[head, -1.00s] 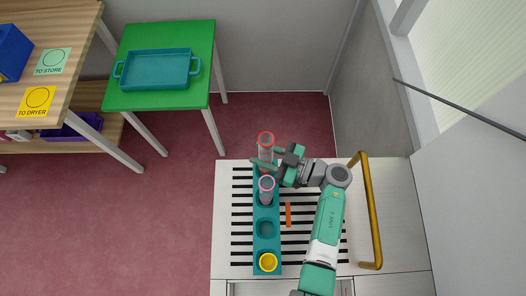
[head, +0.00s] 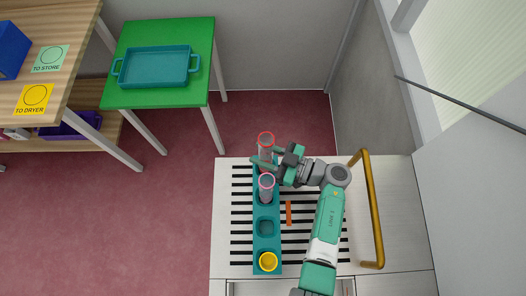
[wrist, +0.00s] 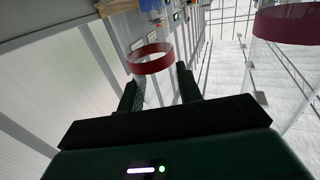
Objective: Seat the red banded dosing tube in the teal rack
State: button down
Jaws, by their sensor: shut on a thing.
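The red banded dosing tube (head: 266,149) is clear with a red ring at its top. It stands roughly upright at the far end of the teal rack (head: 254,240). My gripper (head: 266,159) is shut on it from the right. In the wrist view the red ring (wrist: 150,66) shows between and beyond the fingers (wrist: 161,88). The tube's lower end is hidden, so I cannot tell how deep it sits in the far slot. A pink-ringed tube (head: 267,190) stands in the rack just nearer, close to my gripper.
The rack has an empty slot (head: 266,227) and a yellow-rimmed one (head: 268,262) at the near end. An orange strip (head: 289,213) lies right of the rack on the slatted worktop. A brass rail (head: 372,210) runs along the right. A teal tray (head: 155,69) sits on a green table.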

aim_at(263, 159)
jog(key=shift+f+b, duration=1.4)
jog(key=shift+f, duration=0.45)
jog(key=c, duration=0.9)
grip_release()
